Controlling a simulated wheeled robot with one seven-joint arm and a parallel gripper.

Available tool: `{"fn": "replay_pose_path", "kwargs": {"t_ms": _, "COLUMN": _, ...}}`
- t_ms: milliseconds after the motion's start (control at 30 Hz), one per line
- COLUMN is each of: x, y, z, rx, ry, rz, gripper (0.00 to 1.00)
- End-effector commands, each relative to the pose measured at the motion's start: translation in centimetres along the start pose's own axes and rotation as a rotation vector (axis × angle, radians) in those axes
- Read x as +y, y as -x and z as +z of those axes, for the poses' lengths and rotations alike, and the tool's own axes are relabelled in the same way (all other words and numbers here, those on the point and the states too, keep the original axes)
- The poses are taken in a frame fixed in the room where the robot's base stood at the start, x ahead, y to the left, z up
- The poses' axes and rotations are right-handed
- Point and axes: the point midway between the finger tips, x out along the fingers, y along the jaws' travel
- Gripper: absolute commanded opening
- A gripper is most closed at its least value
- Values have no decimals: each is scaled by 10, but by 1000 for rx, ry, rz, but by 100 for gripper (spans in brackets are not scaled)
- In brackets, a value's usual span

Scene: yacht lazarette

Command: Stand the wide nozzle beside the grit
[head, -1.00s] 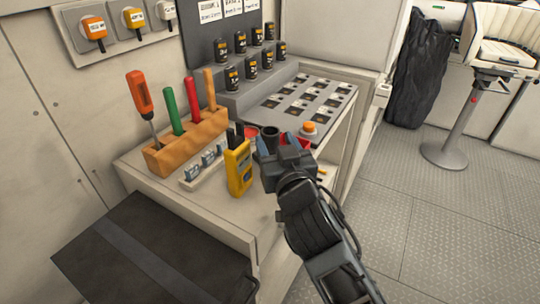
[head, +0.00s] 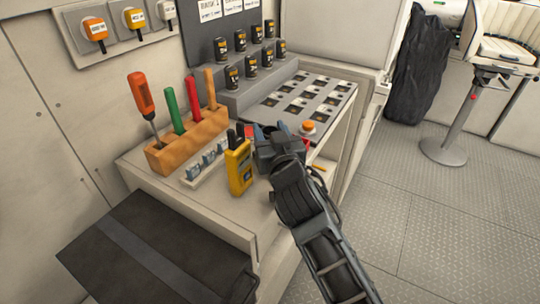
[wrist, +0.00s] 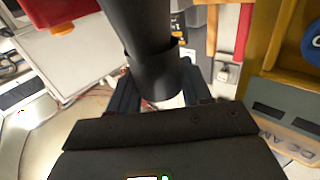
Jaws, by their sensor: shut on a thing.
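My gripper (head: 270,133) is over the right part of the bench top, just right of the yellow handheld device. In the wrist view my gripper (wrist: 160,92) is shut on a dark, hollow-looking tube, which I take as the wide nozzle (wrist: 145,40). The nozzle has a wider collar near the fingers. In the head view it is mostly hidden by my gripper, and I cannot tell whether its lower end touches anything. No item is clearly readable as the grit; a grey panel (head: 266,104) with several small dark squares lies behind my gripper.
The yellow device (head: 239,169) stands close to the left of my gripper. A wooden block (head: 187,143) holds several tools. An orange button (head: 308,127) and a red item (wrist: 50,14) are close by. Several black canisters stand on a grey step (head: 229,94). A dark lid (head: 150,255) lies in front.

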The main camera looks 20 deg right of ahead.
Motion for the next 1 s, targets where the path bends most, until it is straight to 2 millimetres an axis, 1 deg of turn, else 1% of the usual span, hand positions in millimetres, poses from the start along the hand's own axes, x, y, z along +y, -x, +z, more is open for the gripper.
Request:
{"fn": "replay_pose_path", "kwargs": {"t_ms": 33, "x": 0, "y": 0, "z": 0, "rx": 0, "ry": 0, "rz": 0, "gripper": 22}}
{"fn": "replay_pose_path", "kwargs": {"t_ms": 200, "x": 0, "y": 0, "z": 0, "rx": 0, "ry": 0, "rz": 0, "gripper": 5}}
{"fn": "replay_pose_path", "kwargs": {"t_ms": 267, "x": 0, "y": 0, "z": 0, "rx": 0, "ry": 0, "rz": 0, "gripper": 0}}
{"fn": "replay_pose_path", "kwargs": {"t_ms": 533, "x": 0, "y": 0, "z": -2, "rx": 1, "ry": 0, "rz": 0, "gripper": 0}}
{"fn": "replay_pose_path", "kwargs": {"t_ms": 667, "x": 0, "y": 0, "z": -9, "rx": 3, "ry": -1, "rz": 0, "gripper": 0}}
{"fn": "replay_pose_path", "kwargs": {"t_ms": 767, "x": 0, "y": 0, "z": -20, "rx": 4, "ry": -2, "rz": 1, "gripper": 0}}
{"fn": "replay_pose_path", "kwargs": {"t_ms": 867, "x": 0, "y": 0, "z": -35, "rx": 4, "ry": -2, "rz": 1, "gripper": 0}}
{"fn": "replay_pose_path", "kwargs": {"t_ms": 900, "x": 0, "y": 0, "z": -42, "rx": 6, "ry": -3, "rz": 1, "gripper": 0}}
{"fn": "replay_pose_path", "kwargs": {"t_ms": 933, "x": 3, "y": -1, "z": -46, "rx": 3, "ry": -2, "rz": 2, "gripper": 0}}
{"fn": "replay_pose_path", "kwargs": {"t_ms": 1000, "x": 16, "y": -4, "z": -51, "rx": 1, "ry": -2, "rz": 5, "gripper": 0}}
